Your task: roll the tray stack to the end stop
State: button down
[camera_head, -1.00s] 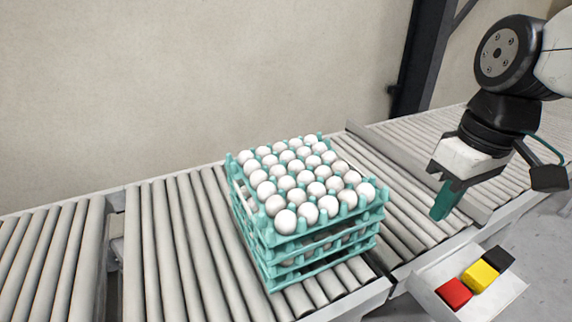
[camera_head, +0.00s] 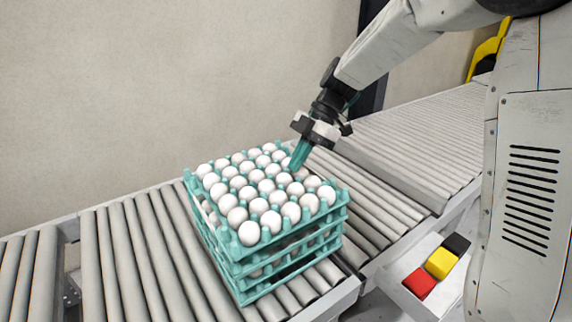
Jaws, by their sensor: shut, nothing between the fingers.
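The tray stack (camera_head: 240,273) is several teal trays piled upright on the roller conveyor (camera_head: 152,262). White eggs (camera_head: 253,234) fill its top tray. My gripper (camera_head: 297,165) has teal fingers, is shut and empty, and points down at the far right side of the stack. Its tips overlap the top tray's far right edge in the picture; I cannot tell whether they touch it. No end stop can be made out clearly.
A panel with red, yellow and black blocks (camera_head: 439,263) sits at the conveyor's front right. Rollers (camera_head: 420,150) continue to the upper right and are bare. The rollers left of the stack are bare too. A beige wall (camera_head: 150,90) stands behind.

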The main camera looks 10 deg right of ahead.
aim_at(254, 192)
jog(key=s+a, duration=0.1)
jog(key=a, duration=0.2)
jog(key=s+a, duration=0.1)
jog(key=a, duration=0.2)
jog(key=s+a, duration=0.2)
jog(key=a, duration=0.1)
jog(key=shift+a, duration=0.15)
jog(key=shift+s+a+f, duration=0.1)
jog(key=shift+a+f, duration=0.05)
jog(key=shift+f, duration=0.7)
